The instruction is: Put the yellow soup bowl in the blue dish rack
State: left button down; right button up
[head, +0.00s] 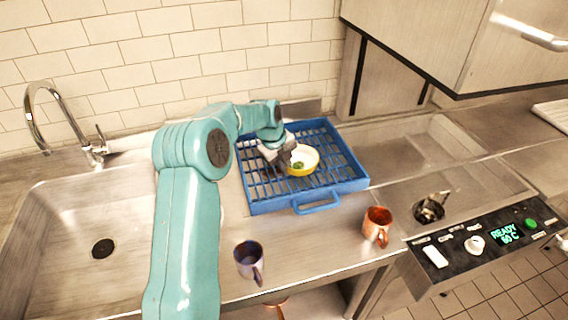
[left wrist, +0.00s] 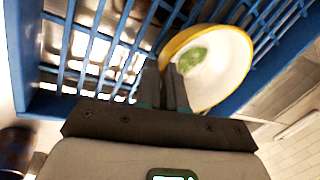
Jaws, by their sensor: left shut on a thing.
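The yellow soup bowl (head: 304,160), white inside with a green patch at its bottom, is over the middle of the blue dish rack (head: 354,184). My left gripper (head: 290,160) is shut on the bowl's near-left rim. In the left wrist view the bowl (left wrist: 228,75) sits at the fingertips (left wrist: 172,85), with the bars of the rack (left wrist: 85,60) around it. I cannot tell whether the bowl touches the rack's floor. My right gripper is not in view.
A dark purple mug (head: 248,262) stands on the counter in front of the rack, and a copper mug (head: 377,226) stands to its right. A sink with a faucet (head: 62,125) is at the left. A control panel (head: 490,243) is at the right.

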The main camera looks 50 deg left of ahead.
pick_arm(q)
jog(key=shift+f+b, duration=0.2)
jog(key=shift+b, duration=0.1)
jog(key=c, duration=1.2)
grip_release()
jog(key=shift+a, duration=0.1)
jog(key=shift+c, duration=0.2)
jog(key=shift+r, duration=0.1)
jog(key=shift+r+p, duration=0.2)
jog(key=shift+p, duration=0.15)
jog(key=b+v, duration=0.1)
jog(key=v, duration=1.1)
